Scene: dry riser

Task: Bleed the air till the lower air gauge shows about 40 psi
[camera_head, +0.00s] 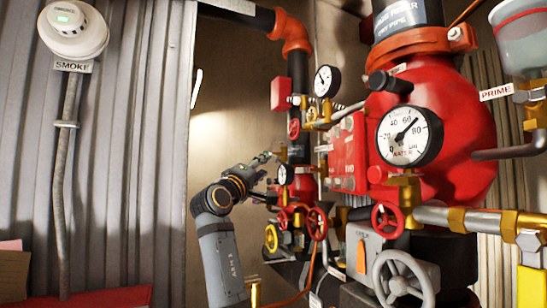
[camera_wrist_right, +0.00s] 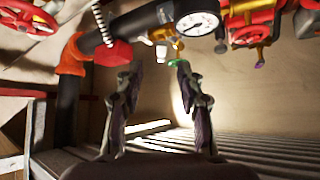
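The lower air gauge (camera_head: 285,174) is a small white dial on the riser pipework; its reading is too small to make out. A larger white upper gauge (camera_head: 327,81) sits above it. My right gripper (camera_head: 266,158) is just left of and above the lower gauge, beside the brass fittings. In the right wrist view its two fingers (camera_wrist_right: 157,68) are apart with nothing gripped. A small brass fitting with a white piece (camera_wrist_right: 162,52) and a green piece (camera_wrist_right: 178,63) shows near the fingertips. A white gauge (camera_wrist_right: 197,22) is above them. My left gripper is not in view.
A large water gauge (camera_head: 410,136) stands before the red valve body (camera_head: 470,125). A prime cup (camera_head: 525,45) is at right.

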